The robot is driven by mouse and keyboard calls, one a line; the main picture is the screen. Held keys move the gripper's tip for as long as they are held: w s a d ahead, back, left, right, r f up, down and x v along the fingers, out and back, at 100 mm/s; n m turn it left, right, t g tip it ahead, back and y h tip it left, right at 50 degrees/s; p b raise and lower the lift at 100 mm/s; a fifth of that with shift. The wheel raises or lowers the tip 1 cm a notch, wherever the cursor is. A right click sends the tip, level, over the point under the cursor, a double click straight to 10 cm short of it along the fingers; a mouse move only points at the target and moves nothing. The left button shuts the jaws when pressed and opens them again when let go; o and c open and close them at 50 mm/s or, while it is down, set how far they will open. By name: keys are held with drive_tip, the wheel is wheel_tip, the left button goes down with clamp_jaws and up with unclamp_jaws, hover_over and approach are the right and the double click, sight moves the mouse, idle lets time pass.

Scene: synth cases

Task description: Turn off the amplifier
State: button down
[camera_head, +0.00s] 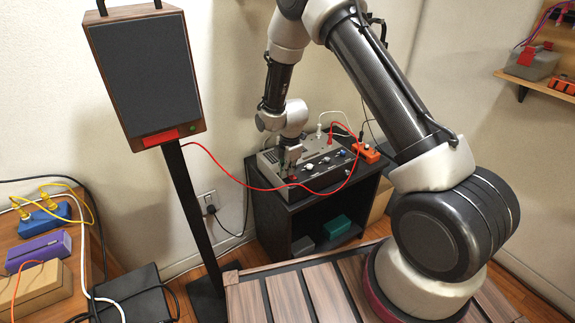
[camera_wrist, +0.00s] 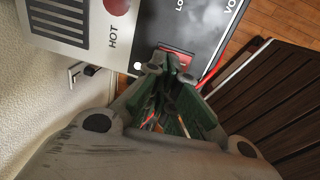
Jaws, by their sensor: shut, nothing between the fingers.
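The amplifier (camera_head: 322,166) is a grey box with a dark control panel, set on a black stand. In the wrist view its panel (camera_wrist: 208,22) shows a red rocker switch (camera_wrist: 178,57), a round red light and the label "HOT". My gripper (camera_head: 291,166) is over the near left end of the panel. In the wrist view my gripper (camera_wrist: 172,65) is shut and empty, its fingertips right at the red switch and covering part of it. I cannot tell whether they touch it, or which way the switch is tipped.
A speaker (camera_head: 145,75) on a pole stands left. A red cable (camera_head: 240,184) loops from it across the amplifier's front. An orange box (camera_head: 366,153) sits right of the amplifier. The black stand (camera_head: 262,200) has an open shelf. A wooden bench with boxes and cables is far left.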

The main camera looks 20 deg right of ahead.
drive_tip(key=shift+f, duration=0.1)
drive_tip(key=shift+w+f, duration=0.1)
drive_tip(key=shift+f, duration=0.2)
drive_tip(key=shift+r, duration=0.1)
drive_tip(key=shift+s+d+r, duration=0.1)
drive_tip(key=shift+s+d, duration=0.1)
drive_tip(key=shift+s, duration=0.6)
drive_tip(key=shift+a+r, duration=0.1)
drive_tip(key=shift+r, duration=0.25)
wheel_tip(320, 180, up, 13)
drive_tip(key=s, duration=0.1)
drive_tip(key=shift+s+d, duration=0.3)
drive_tip(key=shift+d, duration=0.05)
